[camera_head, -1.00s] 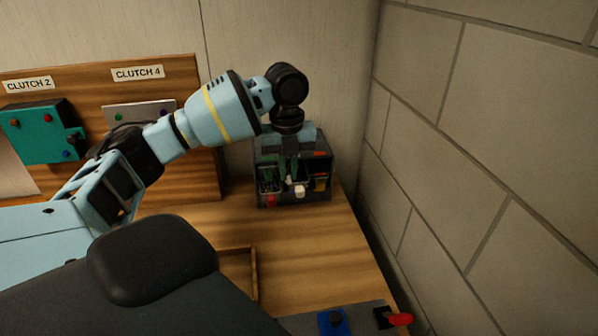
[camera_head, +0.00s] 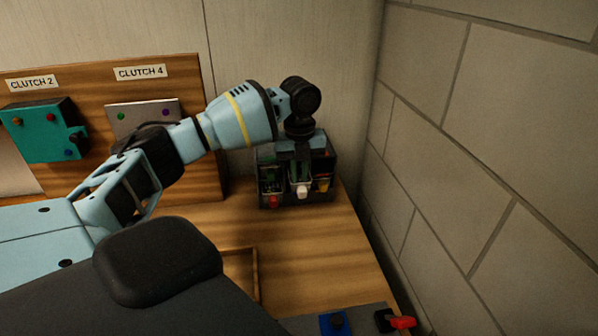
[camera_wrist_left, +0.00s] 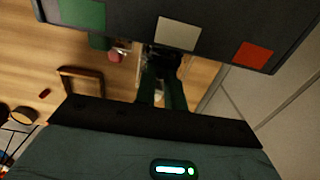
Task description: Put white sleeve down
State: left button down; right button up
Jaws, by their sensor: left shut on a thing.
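My left gripper (camera_head: 302,176) points down at the front of a dark box with compartments (camera_head: 328,158) in the head view. It is shut on the white sleeve (camera_head: 303,191), which shows as a small white piece at the middle compartment. Whether the sleeve touches the compartment floor is hidden. In the left wrist view the fingers (camera_wrist_left: 162,92) reach down by the box's edge, which carries green, white (camera_wrist_left: 178,33) and red labels. The held piece is dim and partly hidden there. My right gripper is not in view.
A stone wall (camera_head: 480,150) stands close on the right. Behind my arm are a wooden panel and a teal box (camera_head: 40,133). A wooden tray (camera_head: 254,275) lies in front; the table between is clear.

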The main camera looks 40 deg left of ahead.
pick_arm(q)
jog(key=shift+f, duration=0.1)
jog(key=c, duration=1.8)
grip_release()
jog(key=shift+o, duration=0.2)
notch_tip(320, 180, up, 12)
